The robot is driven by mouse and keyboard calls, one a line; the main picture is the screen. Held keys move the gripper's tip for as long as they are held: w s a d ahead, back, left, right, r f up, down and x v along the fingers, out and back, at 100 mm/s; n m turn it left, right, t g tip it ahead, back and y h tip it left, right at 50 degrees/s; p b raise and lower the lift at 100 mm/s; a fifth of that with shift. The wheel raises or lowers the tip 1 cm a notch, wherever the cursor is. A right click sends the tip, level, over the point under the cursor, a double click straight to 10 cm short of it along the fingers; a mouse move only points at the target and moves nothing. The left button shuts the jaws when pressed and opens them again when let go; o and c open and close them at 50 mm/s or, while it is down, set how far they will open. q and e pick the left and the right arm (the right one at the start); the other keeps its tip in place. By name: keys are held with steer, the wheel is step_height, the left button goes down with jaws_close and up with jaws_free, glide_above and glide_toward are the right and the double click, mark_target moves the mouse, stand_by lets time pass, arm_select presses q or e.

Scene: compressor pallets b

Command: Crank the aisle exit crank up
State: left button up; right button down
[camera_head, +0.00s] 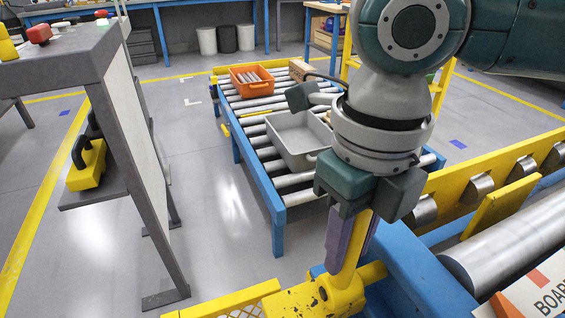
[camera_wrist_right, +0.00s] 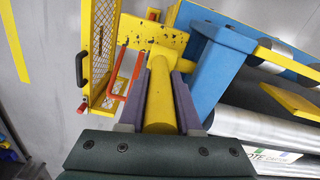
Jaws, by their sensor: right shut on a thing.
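The aisle exit crank is a yellow, scuffed arm (camera_head: 342,290) at the bottom centre of the head view, with a round yellow handle rising from it. My right gripper (camera_head: 352,240) comes down from above and is shut on this handle, one purple-grey finger on each side. In the right wrist view the yellow handle (camera_wrist_right: 160,95) runs between the two fingers of my right gripper (camera_wrist_right: 159,100). The handle stands slightly tilted in the head view. The hand hides its upper end. My left gripper is not in view.
A yellow mesh gate (camera_wrist_right: 103,45) with a red handle (camera_wrist_right: 130,78) is beside the crank. Blue conveyor frame (camera_head: 405,265) and rollers (camera_head: 515,240) lie to the right. Behind stands a roller conveyor with a grey tray (camera_head: 285,150) and an orange bin (camera_head: 252,88).

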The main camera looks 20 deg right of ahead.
stand_by(0.7)
steer(key=s+t+p, duration=0.1)
steer(key=p, duration=0.1)
steer(key=shift+s+d+r+p, duration=0.15)
steer(key=shift+s+r+p, duration=0.05)
steer(key=shift+p, duration=0.2)
steer(key=shift+s+f+t+p, duration=0.3)
steer(key=shift+s+t+p, duration=0.15)
steer(key=shift+t, duration=0.45)
steer(key=c, duration=0.6)
jaws_free()
